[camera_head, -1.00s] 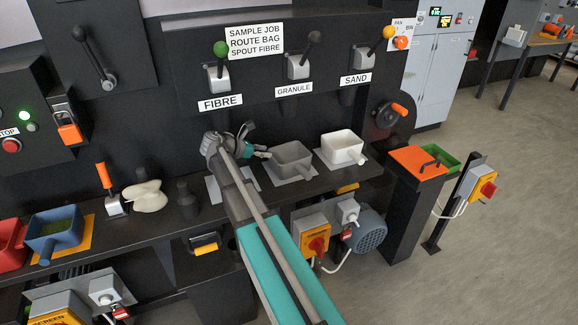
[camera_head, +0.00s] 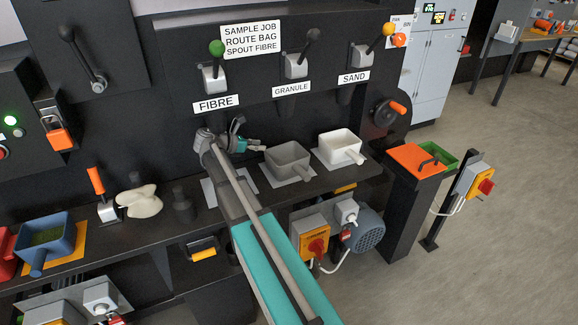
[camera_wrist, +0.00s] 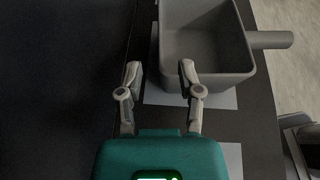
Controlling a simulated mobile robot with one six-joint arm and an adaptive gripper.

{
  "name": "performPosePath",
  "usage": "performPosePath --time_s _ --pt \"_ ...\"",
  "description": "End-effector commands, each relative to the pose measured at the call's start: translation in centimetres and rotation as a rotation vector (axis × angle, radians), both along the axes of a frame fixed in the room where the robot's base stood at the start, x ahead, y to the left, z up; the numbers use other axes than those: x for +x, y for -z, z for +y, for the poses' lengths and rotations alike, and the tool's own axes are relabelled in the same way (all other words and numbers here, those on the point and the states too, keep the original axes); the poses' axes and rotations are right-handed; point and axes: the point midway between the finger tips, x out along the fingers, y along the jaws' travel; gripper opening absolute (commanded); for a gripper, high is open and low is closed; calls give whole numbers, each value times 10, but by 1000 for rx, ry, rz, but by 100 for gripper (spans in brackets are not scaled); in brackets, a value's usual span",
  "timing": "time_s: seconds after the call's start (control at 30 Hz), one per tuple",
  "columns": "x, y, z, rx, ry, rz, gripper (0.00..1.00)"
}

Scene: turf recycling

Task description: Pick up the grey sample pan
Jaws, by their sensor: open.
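The grey sample pan (camera_head: 288,158) is an open, square pan with a short handle. It sits upright on a pale sheet on the dark shelf, below the GRANULE label. In the wrist view the grey pan (camera_wrist: 205,45) is just ahead, its handle pointing right. My gripper (camera_head: 262,145) is at the pan's left, close to its rim. In the wrist view my gripper (camera_wrist: 160,72) is open. Its right finger overlaps the pan's near wall in the picture and its left finger is outside the pan. Nothing is between the fingers. I cannot tell whether the right finger touches the pan.
A white pan (camera_head: 340,147) stands to the right of the grey one. A dark back panel (camera_head: 270,115) with levers rises behind.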

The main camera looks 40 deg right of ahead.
Motion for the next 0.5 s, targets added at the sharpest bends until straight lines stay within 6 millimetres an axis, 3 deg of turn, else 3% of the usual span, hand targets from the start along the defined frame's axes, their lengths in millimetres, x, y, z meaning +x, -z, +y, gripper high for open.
performPosePath --time_s 0.3,0.5 --pt "-3 9 -20 0 1 0 47" --pt "-4 8 -21 0 1 -1 47"
